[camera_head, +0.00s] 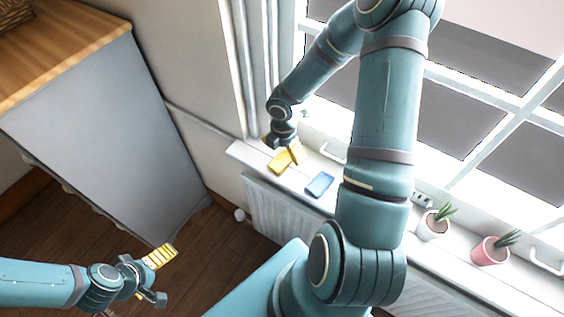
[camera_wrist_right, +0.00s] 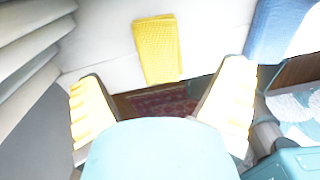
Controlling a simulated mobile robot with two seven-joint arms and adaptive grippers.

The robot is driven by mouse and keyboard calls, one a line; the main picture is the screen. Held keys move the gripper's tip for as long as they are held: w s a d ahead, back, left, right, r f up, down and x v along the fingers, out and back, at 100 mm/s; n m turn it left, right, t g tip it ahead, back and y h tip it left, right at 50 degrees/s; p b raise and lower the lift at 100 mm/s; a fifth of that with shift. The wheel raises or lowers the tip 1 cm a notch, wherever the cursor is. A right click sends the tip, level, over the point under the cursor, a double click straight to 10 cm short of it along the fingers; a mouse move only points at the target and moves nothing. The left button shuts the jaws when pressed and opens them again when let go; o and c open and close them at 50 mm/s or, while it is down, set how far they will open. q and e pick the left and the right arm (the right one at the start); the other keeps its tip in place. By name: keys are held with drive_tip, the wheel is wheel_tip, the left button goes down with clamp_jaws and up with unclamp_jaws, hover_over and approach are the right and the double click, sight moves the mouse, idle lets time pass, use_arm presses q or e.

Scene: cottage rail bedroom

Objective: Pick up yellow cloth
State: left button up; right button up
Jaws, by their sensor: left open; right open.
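The yellow cloth (camera_head: 279,164) lies flat on the white window sill (camera_head: 247,152), close to the sill's left end. My right gripper (camera_head: 284,150) is over the sill just beside the cloth, open and empty. In the right wrist view the cloth (camera_wrist_right: 158,50) shows as a folded, textured rectangle ahead of the gap between the spread yellow-padded fingers (camera_wrist_right: 164,82). I cannot tell whether a fingertip touches it. My left gripper (camera_head: 160,277) is open and empty, low at the left, far from the sill.
A blue cloth (camera_head: 320,185) lies on the sill to the right of the yellow one. Potted plants (camera_head: 434,222) (camera_head: 490,250) stand farther right along it. The window and its handle (camera_head: 332,153) are behind. A radiator (camera_head: 285,210) is below, and a wood-topped cabinet (camera_head: 100,110) stands left.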

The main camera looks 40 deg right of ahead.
sight(282, 159)
drive_tip(key=shift+a+f+b, duration=0.15)
drive_tip(key=shift+f+b, duration=0.1)
drive_tip(key=shift+f, duration=1.1)
drive_tip(key=shift+a+f+b, duration=0.1)
drive_tip(key=shift+f+b, duration=0.15)
drive_tip(key=shift+f, duration=1.1)
drive_tip(key=c, duration=1.2)
